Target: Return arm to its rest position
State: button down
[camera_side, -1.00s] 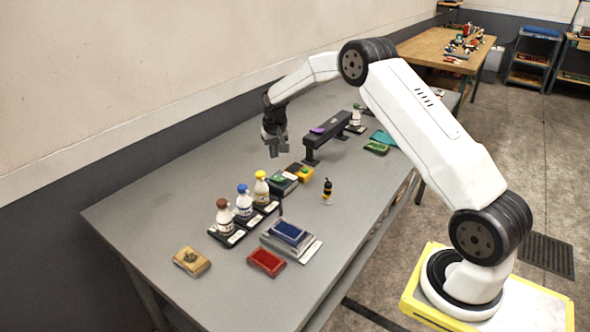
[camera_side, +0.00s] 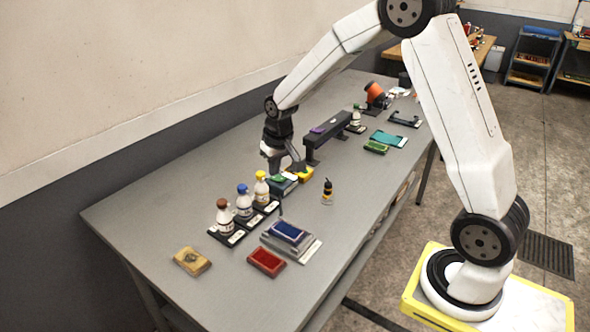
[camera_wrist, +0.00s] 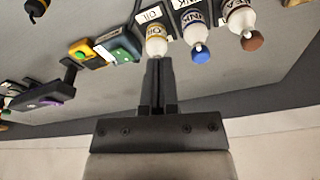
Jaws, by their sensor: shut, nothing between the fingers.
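My gripper (camera_side: 285,165) is over the far side of the grey table (camera_side: 170,215), just behind the green and yellow boxes in the side view. In the wrist view my gripper (camera_wrist: 158,65) has its fingers together with nothing between them. The fingertips appear close to the yellow-capped oil bottle (camera_wrist: 156,42); I cannot tell the exact gap. In the side view the oil bottle (camera_side: 261,188) stands upright in its holder. My arm is bent, with its elbow high.
Blue-capped (camera_side: 243,203) and brown-capped (camera_side: 224,217) bottles stand in a row. A dark raised bar (camera_side: 328,131) stands right of my gripper. A blue pad (camera_side: 287,232), red pad (camera_side: 266,262) and small dark bottle (camera_side: 327,190) are nearer the front. The wall is close behind.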

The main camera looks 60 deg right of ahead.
jog(key=s+a+n, duration=0.1)
jog(key=s+a, duration=0.3)
jog(key=s, duration=0.5)
jog(key=s+a+n, duration=0.2)
jog(key=s+a, duration=0.2)
jog(key=s, duration=0.5)
jog(key=shift+s+a, duration=0.2)
jog(key=shift+a, duration=0.15)
